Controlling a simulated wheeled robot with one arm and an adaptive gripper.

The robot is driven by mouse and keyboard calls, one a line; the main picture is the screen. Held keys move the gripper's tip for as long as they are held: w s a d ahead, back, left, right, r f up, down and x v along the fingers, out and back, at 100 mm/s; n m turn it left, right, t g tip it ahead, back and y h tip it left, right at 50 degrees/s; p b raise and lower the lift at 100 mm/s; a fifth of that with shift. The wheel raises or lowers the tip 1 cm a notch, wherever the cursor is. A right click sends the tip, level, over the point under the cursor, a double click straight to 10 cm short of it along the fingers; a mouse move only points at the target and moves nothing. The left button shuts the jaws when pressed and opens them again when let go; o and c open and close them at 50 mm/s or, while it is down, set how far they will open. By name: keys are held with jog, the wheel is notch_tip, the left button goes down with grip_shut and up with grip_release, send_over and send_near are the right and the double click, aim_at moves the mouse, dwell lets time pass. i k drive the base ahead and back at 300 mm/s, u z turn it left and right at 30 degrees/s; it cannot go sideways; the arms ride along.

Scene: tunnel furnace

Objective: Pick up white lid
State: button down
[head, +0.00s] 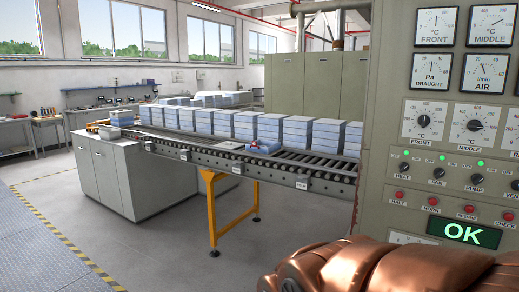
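I cannot pick out a white lid for certain. A small pale flat piece with a red mark (231,145) lies on the roller conveyor (200,154), in front of the stacks. It is too small to tell what it is. A small blue and red item (263,150) lies just to its right. My gripper is not in view.
Several blue-white stacks (298,133) line the conveyor. A yellow leg (212,212) stands under it. A control panel (455,130) with dials and a green OK display (465,233) fills the right side. Grey floor (160,240) is open in front.

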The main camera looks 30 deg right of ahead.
aim_at(227, 144)
jog(key=u, duration=2.8)
jog(key=i, duration=1.4)
jog(key=z, duration=2.6)
jog(key=i, duration=2.8)
jog(key=z, duration=0.1)
